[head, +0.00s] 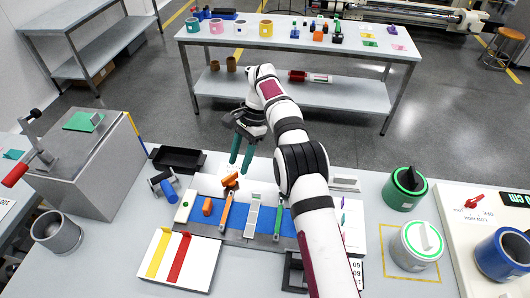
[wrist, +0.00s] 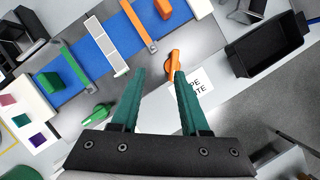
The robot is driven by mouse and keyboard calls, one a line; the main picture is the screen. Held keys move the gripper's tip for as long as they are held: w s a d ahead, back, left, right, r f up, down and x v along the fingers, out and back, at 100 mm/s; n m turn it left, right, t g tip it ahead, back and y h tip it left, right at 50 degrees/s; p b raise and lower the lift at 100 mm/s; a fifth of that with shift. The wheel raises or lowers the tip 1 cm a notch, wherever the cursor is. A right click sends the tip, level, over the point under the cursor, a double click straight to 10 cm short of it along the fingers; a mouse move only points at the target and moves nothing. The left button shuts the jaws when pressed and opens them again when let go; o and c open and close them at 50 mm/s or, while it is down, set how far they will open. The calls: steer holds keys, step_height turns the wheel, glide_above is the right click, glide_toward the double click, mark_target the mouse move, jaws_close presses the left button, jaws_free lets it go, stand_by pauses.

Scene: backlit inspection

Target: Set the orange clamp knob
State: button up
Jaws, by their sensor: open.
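The orange clamp knob (head: 230,181) stands at the back edge of the blue belt fixture in the head view, just below my fingertips. In the wrist view the knob (wrist: 173,62) looks like an elongated orange handle, close to the tip of the right-hand finger. My gripper (head: 240,167) has green fingers pointing down and spread apart. In the wrist view my gripper (wrist: 160,72) is open with nothing between its fingers. The knob appears apart from the fingers, though the exact gap is hard to judge. Its base is partly hidden.
The blue belt (wrist: 98,46) carries an orange block (wrist: 163,8) and a green block (wrist: 50,82), with bars across it. A green handle (wrist: 97,112) lies beside it. A black tray (head: 178,158) stands behind left. A printed label (wrist: 192,84) near the knob is partly covered.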

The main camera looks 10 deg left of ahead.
steer(key=d+r, duration=0.5)
steer(key=d, duration=0.4)
step_height(320, 180, up, 4)
steer(key=t+h, duration=0.3)
steer(key=t, duration=0.1)
glide_above(230, 176)
step_height(230, 176, down, 15)
steer(key=shift+f, duration=0.1)
jaws_close()
